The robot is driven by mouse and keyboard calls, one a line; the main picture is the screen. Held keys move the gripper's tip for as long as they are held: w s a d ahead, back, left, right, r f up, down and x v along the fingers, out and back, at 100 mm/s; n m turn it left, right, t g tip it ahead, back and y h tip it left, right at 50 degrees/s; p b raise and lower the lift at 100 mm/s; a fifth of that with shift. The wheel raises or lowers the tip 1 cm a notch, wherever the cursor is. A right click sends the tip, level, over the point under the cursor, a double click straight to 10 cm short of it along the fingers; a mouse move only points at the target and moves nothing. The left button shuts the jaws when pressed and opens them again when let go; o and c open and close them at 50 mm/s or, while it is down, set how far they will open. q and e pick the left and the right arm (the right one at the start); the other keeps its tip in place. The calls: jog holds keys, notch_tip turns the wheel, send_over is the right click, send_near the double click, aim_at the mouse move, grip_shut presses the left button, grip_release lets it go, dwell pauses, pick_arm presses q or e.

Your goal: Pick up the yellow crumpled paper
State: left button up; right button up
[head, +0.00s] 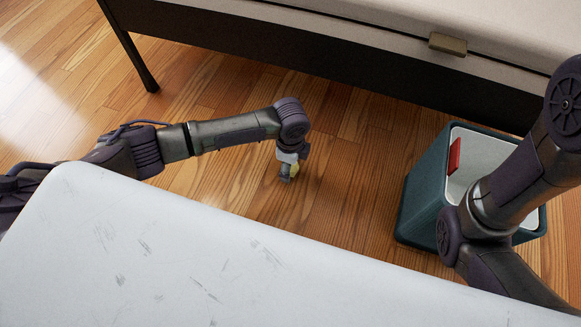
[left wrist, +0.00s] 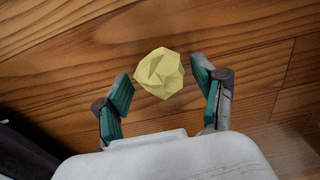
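The yellow crumpled paper (left wrist: 159,73) shows in the left wrist view, at the upper middle, over the wood floor. My left gripper (left wrist: 163,92) is open, with its two teal-padded fingers apart on either side of the paper and a gap to each. In the head view my left gripper (head: 286,177) points down close to the floor, and a small part of the yellow paper (head: 295,168) shows beside it; the rest is hidden behind the gripper. My right arm is at the right of the head view, but its gripper is out of view.
A teal bin (head: 424,190) with a white inside stands on the floor at the right, with a red item (head: 454,156) at its rim. A dark-framed bed (head: 250,47) runs along the back, with a small tan box (head: 447,44) on its edge. Wood floor is clear around my left gripper.

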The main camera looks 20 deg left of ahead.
pick_arm(q)
jog(key=shift+c, duration=0.7)
